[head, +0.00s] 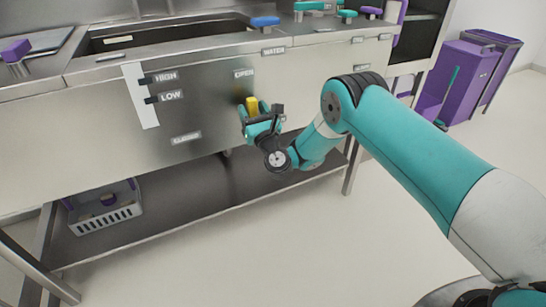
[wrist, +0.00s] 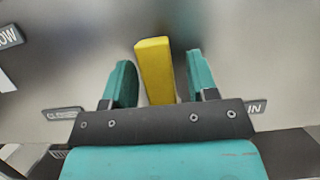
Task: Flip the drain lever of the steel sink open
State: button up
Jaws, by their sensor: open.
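The steel sink (head: 205,110) has a broad front panel with labels OPEN, HIGH, LOW and WATER. A yellow drain lever (head: 252,104) stands out from this panel below the OPEN label. In the wrist view the yellow lever (wrist: 155,70) points up between my two teal fingers, with a gap on each side. My gripper (head: 259,120) is open around the lever, close to the panel. It also shows in the wrist view (wrist: 160,85). The lever's lower end is hidden behind the gripper body.
A grey basket (head: 105,215) sits on the lower shelf (head: 200,198) at left. A blue handle (head: 265,21) and teal handles are on the counter. Purple bins (head: 468,75) stand at the far right. The floor in front is clear.

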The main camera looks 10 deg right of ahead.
jog(key=b+v, duration=0.3)
jog(key=b, duration=0.6)
jog(key=b+v, duration=0.3)
jog(key=b, duration=0.6)
jog(key=shift+f, duration=0.45)
jog(key=b, duration=1.4)
send_near(255, 115)
jog(key=shift+v, duration=2.95)
jog(key=shift+s+a+r, duration=0.1)
jog(key=shift+r, duration=0.1)
